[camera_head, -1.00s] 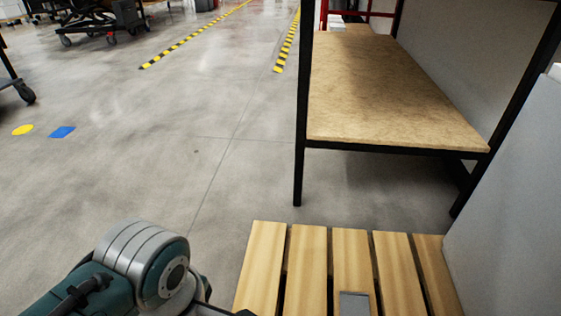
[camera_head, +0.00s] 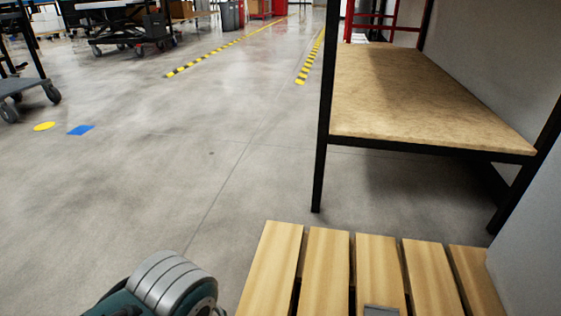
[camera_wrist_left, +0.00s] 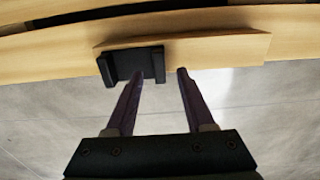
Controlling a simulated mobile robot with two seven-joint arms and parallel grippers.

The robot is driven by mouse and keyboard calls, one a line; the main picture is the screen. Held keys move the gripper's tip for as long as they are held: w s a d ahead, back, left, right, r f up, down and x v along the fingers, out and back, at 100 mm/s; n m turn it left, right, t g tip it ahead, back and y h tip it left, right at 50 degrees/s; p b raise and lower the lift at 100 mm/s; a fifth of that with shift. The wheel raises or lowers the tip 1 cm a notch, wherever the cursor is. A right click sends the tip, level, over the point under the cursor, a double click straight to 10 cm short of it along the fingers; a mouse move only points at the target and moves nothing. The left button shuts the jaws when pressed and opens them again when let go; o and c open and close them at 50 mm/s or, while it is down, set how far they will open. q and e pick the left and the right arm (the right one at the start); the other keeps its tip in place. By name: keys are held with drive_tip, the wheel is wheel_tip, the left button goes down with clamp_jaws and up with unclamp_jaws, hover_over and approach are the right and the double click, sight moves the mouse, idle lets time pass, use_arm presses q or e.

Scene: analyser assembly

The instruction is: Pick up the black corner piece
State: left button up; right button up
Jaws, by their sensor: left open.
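In the left wrist view a black corner piece (camera_wrist_left: 130,65) lies on a pale wooden slat, at the slat's edge. My left gripper (camera_wrist_left: 160,74) is open, with its two fingers pointing toward the slat. The left finger's tip is very close to the piece and overlaps its lower edge in the picture; I cannot tell whether they touch. The right finger's tip is just right of the piece. My right gripper is not in view.
A slatted wooden pallet (camera_head: 325,270) stands at the bottom of the head view, with a small grey item (camera_head: 381,311) on it. A light grey panel (camera_head: 530,240) borders it on the right. A black-framed table (camera_head: 420,105) stands behind.

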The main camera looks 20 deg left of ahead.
use_arm(q)
wheel_tip(320, 180, down, 2)
drive_tip(key=shift+f+b, duration=0.1)
drive_tip(key=shift+b, duration=0.3)
drive_tip(key=shift+r, duration=0.2)
clamp_jaws()
